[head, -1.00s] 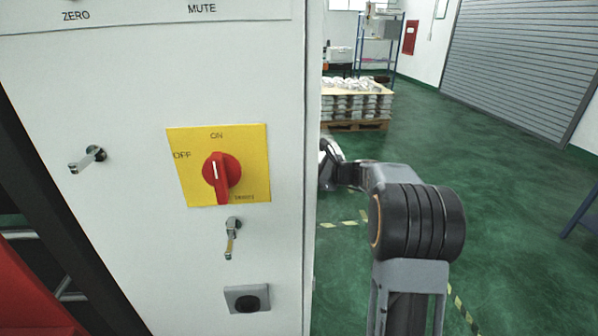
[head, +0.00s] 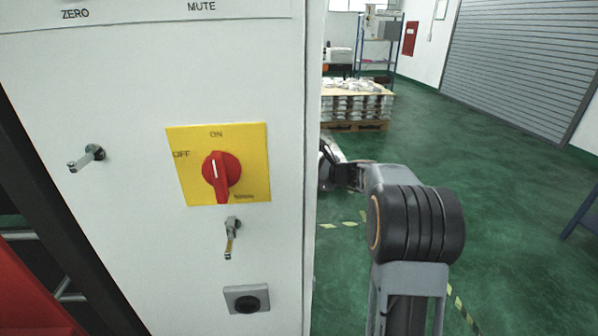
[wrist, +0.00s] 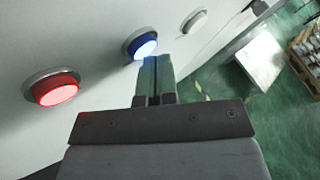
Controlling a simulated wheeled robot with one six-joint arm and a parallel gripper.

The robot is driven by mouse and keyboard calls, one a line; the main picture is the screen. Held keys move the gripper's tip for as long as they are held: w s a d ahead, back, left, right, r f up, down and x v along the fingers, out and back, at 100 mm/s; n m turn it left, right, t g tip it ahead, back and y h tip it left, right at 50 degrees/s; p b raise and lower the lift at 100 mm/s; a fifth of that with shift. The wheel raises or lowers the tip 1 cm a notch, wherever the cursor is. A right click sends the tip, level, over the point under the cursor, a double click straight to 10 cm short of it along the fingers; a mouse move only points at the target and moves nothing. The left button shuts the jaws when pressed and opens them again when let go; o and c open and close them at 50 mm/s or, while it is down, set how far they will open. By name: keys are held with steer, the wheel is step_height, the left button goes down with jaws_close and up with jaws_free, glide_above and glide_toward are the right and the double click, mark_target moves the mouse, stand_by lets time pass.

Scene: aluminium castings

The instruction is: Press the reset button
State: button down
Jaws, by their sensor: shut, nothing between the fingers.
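My gripper (wrist: 155,64) is shut and empty in the wrist view. Its fingertips are at the lower edge of a blue lit round button (wrist: 143,47) on a pale panel; I cannot tell whether they touch it. No label shows by these buttons, so I cannot tell which is reset. In the head view the gripper is hidden behind the cabinet edge.
The white cabinet (head: 120,230) bears a red rotary switch (head: 221,171) on a yellow plate, two key-like latches and a grey socket-like fitting (head: 247,299). A loaded pallet (head: 355,104) stands behind. Green floor to the right is mostly free.

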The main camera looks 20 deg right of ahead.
steer(key=shift+a, duration=0.2)
stand_by(0.4)
steer(key=shift+d, duration=0.1)
steer(key=shift+s+d, duration=0.1)
steer(key=shift+d, duration=0.6)
steer(key=shift+s+d+p, duration=0.2)
steer(key=shift+s+d, duration=0.05)
steer(key=shift+d, duration=1)
steer(key=shift+s+d+p, duration=0.2)
steer(key=shift+s+d, duration=0.05)
steer(key=shift+d, duration=1)
